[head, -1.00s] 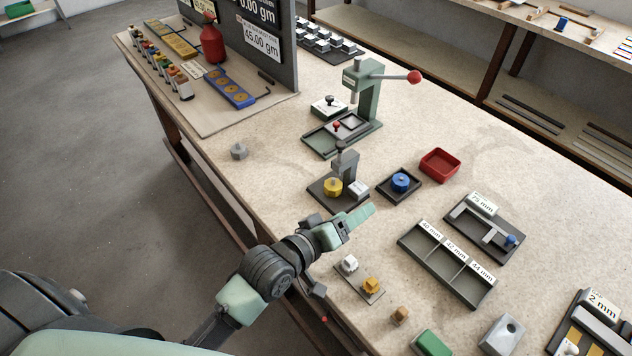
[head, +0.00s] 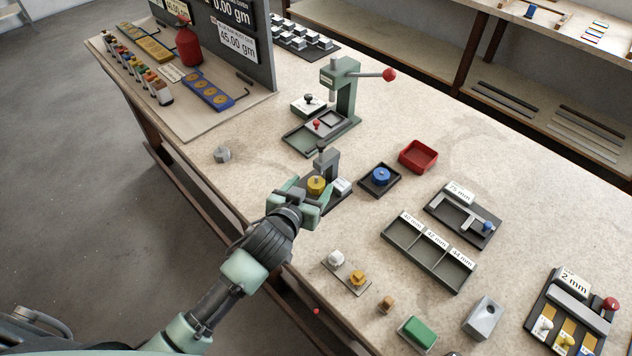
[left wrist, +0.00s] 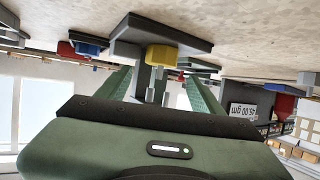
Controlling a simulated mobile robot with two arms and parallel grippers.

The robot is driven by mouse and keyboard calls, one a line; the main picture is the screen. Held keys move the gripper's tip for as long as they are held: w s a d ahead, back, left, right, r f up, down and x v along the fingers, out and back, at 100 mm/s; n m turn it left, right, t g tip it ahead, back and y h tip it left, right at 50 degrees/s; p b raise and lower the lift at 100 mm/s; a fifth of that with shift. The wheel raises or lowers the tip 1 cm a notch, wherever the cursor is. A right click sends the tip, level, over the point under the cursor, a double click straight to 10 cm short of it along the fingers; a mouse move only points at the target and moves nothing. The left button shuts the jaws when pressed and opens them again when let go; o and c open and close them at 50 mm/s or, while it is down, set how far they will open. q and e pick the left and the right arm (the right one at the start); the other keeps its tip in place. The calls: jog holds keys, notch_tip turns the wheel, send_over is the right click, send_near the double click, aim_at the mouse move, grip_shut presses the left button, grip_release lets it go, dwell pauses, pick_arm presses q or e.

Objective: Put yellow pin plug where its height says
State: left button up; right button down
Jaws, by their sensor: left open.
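A round yellow plug (head: 316,184) with a small knob sits on the dark base of a small gauge (head: 330,163), under its arm. It also shows in the left wrist view (left wrist: 162,57), beyond the fingers. My left gripper (head: 308,198) is open and empty, close to the gauge's near side and pointing at the plug. Its fingers seem to lie on either side of the plug's line, apart from it. A dark tray (head: 415,255) has three compartments, labelled about 40, 42 and 44 mm. My right gripper is not in view.
A white block (head: 341,187) sits beside the yellow plug. A blue plug (head: 381,175) in a dark tray and a red bin (head: 418,156) stand to the right. A plate (head: 345,273) with white and orange-yellow pieces lies nearer. A green press (head: 346,95) stands behind.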

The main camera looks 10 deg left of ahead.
pick_arm(q)
jog(key=shift+x, duration=1.15)
jog(key=shift+s, duration=0.1)
grip_shut()
